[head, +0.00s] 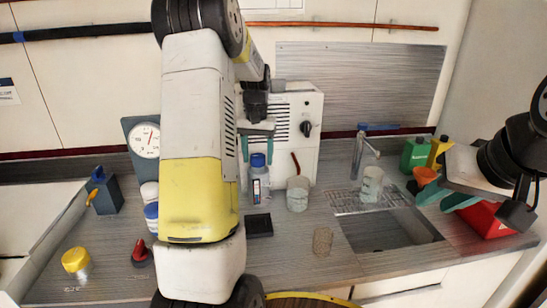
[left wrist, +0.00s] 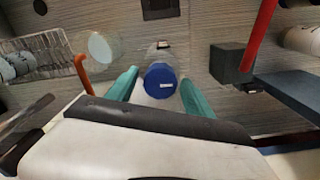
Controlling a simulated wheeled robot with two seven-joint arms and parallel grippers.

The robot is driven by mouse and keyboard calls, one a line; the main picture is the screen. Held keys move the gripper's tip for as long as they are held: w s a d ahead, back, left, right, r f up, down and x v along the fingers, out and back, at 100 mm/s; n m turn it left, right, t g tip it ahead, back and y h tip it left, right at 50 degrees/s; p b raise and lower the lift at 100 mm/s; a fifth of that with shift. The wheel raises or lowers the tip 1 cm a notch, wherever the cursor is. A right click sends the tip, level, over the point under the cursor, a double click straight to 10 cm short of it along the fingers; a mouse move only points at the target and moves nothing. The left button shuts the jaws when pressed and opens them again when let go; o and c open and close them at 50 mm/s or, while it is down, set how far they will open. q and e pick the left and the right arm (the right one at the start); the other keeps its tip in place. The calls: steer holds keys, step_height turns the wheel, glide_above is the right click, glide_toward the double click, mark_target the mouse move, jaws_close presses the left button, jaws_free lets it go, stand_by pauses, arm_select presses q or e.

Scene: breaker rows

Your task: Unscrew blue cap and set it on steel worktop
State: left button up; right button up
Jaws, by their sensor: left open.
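The blue cap (head: 258,160) is on a clear labelled bottle (head: 257,187) standing upright on the steel worktop (head: 290,262). My left gripper (head: 257,148) points down above the bottle, its teal fingers apart. In the left wrist view the blue cap (left wrist: 160,80) lies between the two open fingertips (left wrist: 159,84), with a gap on each side. I cannot tell whether the fingertips are level with the cap. My right gripper (head: 446,196) is at the far right, its teal fingers apart and empty.
A glass beaker (head: 298,194) stands close right of the bottle. A black block (head: 258,225) lies in front of it. A white machine (head: 300,120) is behind. Worktop right of the black block is mostly clear.

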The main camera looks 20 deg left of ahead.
mark_target(258, 156)
arm_select(q)
steer(key=c, duration=1.3)
steer(key=shift+o, duration=0.2)
steer(key=n, duration=0.4)
steer(key=shift+n, duration=0.3)
steer(key=shift+r, duration=2.5)
